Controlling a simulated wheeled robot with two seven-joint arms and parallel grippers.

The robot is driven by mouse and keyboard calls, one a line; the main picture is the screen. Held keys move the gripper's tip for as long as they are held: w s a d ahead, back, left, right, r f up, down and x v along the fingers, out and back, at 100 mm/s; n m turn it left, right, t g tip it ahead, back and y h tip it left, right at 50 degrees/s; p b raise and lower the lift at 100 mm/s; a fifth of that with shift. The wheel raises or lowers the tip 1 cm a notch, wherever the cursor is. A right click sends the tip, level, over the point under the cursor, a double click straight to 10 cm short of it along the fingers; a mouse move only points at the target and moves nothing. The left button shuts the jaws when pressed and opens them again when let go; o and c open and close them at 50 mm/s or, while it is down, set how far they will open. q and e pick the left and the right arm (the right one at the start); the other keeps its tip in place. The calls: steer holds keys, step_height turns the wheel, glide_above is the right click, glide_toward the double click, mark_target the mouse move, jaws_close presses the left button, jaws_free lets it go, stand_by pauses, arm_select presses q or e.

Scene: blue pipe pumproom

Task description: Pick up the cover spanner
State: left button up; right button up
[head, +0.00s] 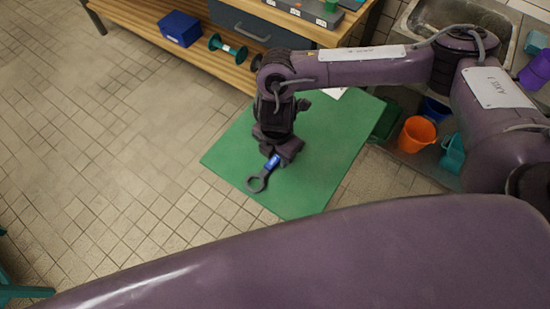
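The cover spanner (257,183) has a dark grey ring end and a blue handle. It lies on the green mat (228,158) on the tiled floor, with its ring towards the mat's front edge. My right gripper (278,157) points down over the upper end of the blue handle and hides that end. The fingertips are dark and small here, so I cannot tell whether they are closed on the handle or only around it. My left gripper is out of view.
A wooden bench with a low shelf holds a blue box (180,28) and a green spool (228,47) behind the mat. An orange bucket (417,134) and other containers stand under the sink (463,14) at right.

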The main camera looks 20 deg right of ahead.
jaws_close()
steer(key=shift+r, duration=0.15)
